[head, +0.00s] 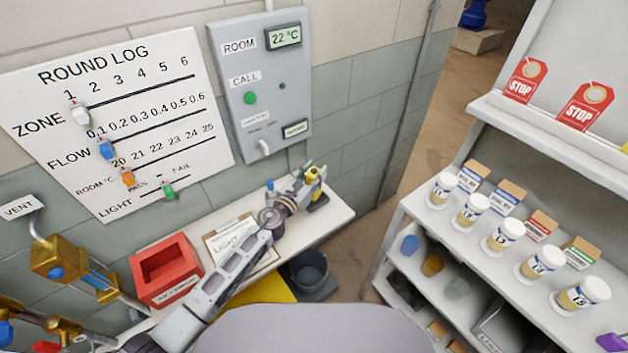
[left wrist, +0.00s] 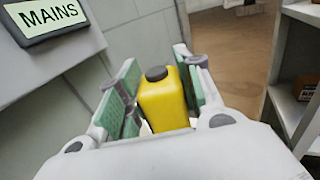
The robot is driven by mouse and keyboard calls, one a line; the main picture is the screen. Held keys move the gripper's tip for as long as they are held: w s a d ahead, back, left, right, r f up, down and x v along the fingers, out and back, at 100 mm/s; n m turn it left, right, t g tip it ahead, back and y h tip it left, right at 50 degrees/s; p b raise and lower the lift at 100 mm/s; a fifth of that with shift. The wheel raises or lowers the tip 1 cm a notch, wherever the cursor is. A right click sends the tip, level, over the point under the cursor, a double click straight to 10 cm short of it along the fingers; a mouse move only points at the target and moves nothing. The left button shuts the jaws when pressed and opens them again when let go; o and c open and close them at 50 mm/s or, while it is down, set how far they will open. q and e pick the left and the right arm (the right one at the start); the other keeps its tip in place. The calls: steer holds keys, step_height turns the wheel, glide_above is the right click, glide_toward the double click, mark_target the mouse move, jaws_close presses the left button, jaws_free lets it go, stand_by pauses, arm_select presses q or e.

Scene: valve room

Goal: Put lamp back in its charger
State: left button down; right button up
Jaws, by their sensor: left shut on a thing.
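The yellow lamp (head: 313,172) is at the far right end of the narrow wall shelf. In the left wrist view the lamp (left wrist: 164,103) stands between the green finger pads, with a dark round knob on its top. My left gripper (head: 306,180) is shut on it. A dark base (head: 318,203), which may be the charger, shows just beside and below the lamp. I cannot tell whether the lamp rests in it. The lamp's lower part is hidden by the gripper. My right gripper is not in view.
A grey panel (head: 262,85) hangs on the wall above. A red box (head: 166,270) and a clipboard (head: 228,243) are on the shelf (head: 335,215). A dark bucket (head: 308,271) stands below. At right, a rack (head: 470,225) holds several labelled jars.

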arm_select(q)
steer(key=shift+f+b, duration=0.7)
steer(key=shift+f, duration=0.4)
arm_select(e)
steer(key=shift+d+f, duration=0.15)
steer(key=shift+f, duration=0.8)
arm_select(q)
steer(key=shift+f, duration=0.1)
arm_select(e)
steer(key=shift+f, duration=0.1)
arm_select(q)
steer(key=c, duration=1)
jaws_free()
steer(key=shift+o, duration=0.2)
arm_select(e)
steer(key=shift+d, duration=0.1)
arm_select(q)
steer(key=shift+v, duration=0.85)
steer(key=b+v, duration=0.1)
steer(key=v, duration=0.9)
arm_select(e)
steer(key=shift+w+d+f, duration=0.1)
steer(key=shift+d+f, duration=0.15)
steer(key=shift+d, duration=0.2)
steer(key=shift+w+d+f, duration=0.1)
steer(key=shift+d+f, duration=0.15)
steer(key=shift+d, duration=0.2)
